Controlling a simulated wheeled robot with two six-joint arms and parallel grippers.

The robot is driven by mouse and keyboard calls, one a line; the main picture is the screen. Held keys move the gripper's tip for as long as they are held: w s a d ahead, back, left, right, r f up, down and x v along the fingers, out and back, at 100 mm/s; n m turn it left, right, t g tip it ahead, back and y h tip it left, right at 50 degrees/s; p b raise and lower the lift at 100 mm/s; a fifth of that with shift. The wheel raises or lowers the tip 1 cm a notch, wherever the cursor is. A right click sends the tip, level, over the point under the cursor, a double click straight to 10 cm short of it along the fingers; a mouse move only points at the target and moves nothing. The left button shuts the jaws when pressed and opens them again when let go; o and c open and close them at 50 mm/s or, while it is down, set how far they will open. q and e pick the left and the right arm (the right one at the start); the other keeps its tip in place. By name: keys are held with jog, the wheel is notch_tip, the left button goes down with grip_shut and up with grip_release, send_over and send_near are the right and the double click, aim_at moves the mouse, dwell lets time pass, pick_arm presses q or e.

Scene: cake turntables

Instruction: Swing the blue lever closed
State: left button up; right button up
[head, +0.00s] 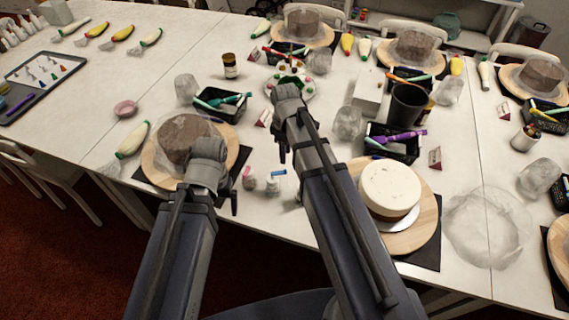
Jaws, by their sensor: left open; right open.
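A small white piece with a blue lever (279,173) on top stands on the white table near its front edge, between my two arms. The lever sticks out to the right, and its exact angle is too small to tell. My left gripper (234,204) is open and empty, left of the lever and nearer the front edge, partly hidden by my arm. My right gripper (283,152) is open, just beyond the lever in the picture, mostly hidden behind my forearm. I cannot tell whether either touches anything.
A pink-topped piece (249,179) stands just left of the lever. A brown cake (183,138) on a turntable is behind my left arm. A white cake (390,188) on a wooden turntable (424,222) is to the right. Black trays (226,114) of tools and crumpled plastic stand further back.

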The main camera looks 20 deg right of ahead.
aim_at(285, 170)
jog(key=shift+w+f+b, duration=0.1)
jog(key=shift+f+b, duration=0.4)
jog(key=shift+f, duration=0.2)
notch_tip(285, 170, down, 6)
jog(key=b, duration=0.6)
jog(key=shift+f, duration=0.2)
grip_shut()
